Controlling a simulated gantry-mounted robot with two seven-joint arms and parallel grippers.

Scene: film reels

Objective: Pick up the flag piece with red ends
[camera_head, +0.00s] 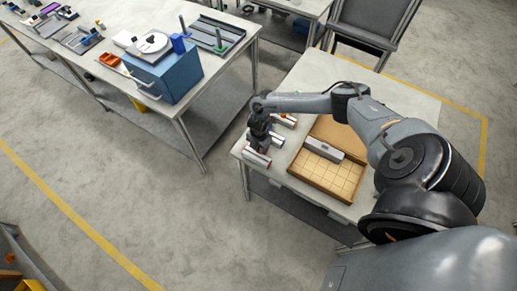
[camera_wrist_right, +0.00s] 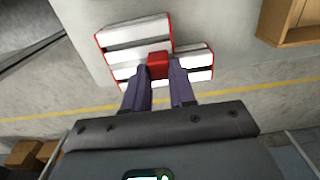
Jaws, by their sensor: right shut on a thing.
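My right gripper (camera_head: 260,143) reaches down over the left end of the near table, among white pieces with coloured ends. In the right wrist view its two fingers (camera_wrist_right: 158,72) stand on either side of a red end (camera_wrist_right: 158,62), shut on the flag piece with red ends. Most of that piece's body is hard to separate from the white, dark-banded, red-edged surfaces (camera_wrist_right: 132,32) around it. In the head view one white piece (camera_head: 257,159) lies just in front of the gripper. Another (camera_head: 286,120) lies behind it. My left gripper is in neither view.
A wooden tray (camera_head: 322,187) with a gridded floor and a grey block (camera_head: 324,149) stands right of the gripper. Bare table top (camera_head: 310,75) lies behind. A second table (camera_head: 222,70) at the left holds a blue box (camera_head: 172,74), with a floor gap between the tables.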

